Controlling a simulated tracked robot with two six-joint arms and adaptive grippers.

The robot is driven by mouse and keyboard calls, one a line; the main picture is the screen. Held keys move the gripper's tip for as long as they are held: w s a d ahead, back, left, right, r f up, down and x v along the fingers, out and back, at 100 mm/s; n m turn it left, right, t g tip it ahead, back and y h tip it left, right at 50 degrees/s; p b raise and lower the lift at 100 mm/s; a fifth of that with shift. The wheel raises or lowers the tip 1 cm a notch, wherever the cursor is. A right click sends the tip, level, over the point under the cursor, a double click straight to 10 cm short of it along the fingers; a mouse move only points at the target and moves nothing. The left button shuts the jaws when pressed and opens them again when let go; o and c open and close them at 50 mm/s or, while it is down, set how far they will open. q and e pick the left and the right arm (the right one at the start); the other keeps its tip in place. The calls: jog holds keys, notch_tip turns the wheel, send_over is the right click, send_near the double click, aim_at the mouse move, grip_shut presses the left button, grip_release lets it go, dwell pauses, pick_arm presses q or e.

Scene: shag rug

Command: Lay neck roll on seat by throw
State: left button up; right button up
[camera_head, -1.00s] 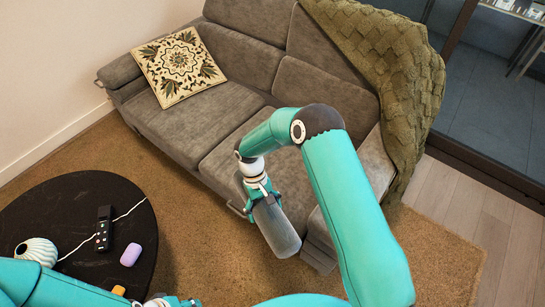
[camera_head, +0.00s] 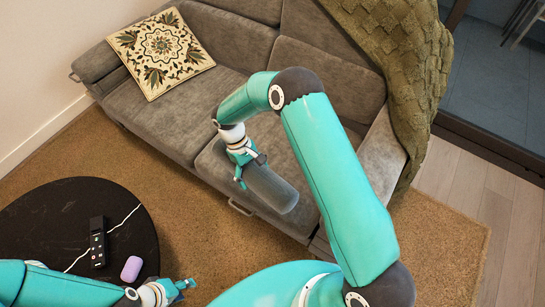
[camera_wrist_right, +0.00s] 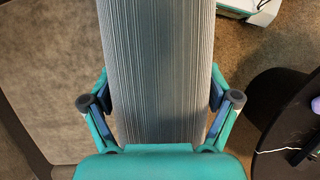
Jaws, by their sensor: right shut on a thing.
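The neck roll (camera_head: 270,188) is a grey ribbed cylinder. My right gripper (camera_head: 246,170) is shut on it near one end, and in the right wrist view the roll (camera_wrist_right: 160,70) lies between the two fingers (camera_wrist_right: 158,104). In the head view the roll appears over the front part of the sofa's right seat (camera_head: 224,166); I cannot tell whether it touches the seat. The olive knitted throw (camera_head: 408,75) hangs over the sofa's right back and arm. My left gripper (camera_head: 180,287) is at the bottom, beside the dark table; its fingers are too small to read.
A patterned cushion (camera_head: 160,52) rests at the sofa's left end. The round dark table (camera_head: 60,215) at lower left holds a black handset (camera_head: 97,242), a white cable and a lilac object (camera_head: 131,268). Rug (camera_head: 215,235) lies between table and sofa.

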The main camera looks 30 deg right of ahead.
jog(key=w+d+n+t+h+b, duration=0.2)
jog(key=w+d+n+t+b, duration=0.15)
jog(key=d+n+b, duration=0.55)
jog(key=w+d+n+t+h+b, duration=0.1)
jog(key=w+d+n+t+b, duration=0.25)
jog(key=d+n+b, duration=0.6)
jog(key=shift+n+g, duration=0.4)
jog(key=shift+n, duration=0.25)
jog(key=f+b, duration=0.2)
jog(key=f, duration=0.4)
jog(key=a+f+b, duration=0.1)
jog(key=f+b, duration=0.1)
jog(key=f, duration=0.4)
jog(key=a+f+b, duration=0.1)
jog(key=f+b, duration=0.1)
jog(key=f, duration=0.5)
jog(key=shift+w, duration=0.25)
jog(key=shift+b, duration=0.3)
jog(key=o, duration=0.9)
jog(key=shift+f, duration=0.15)
jog(key=shift+o, duration=1.1)
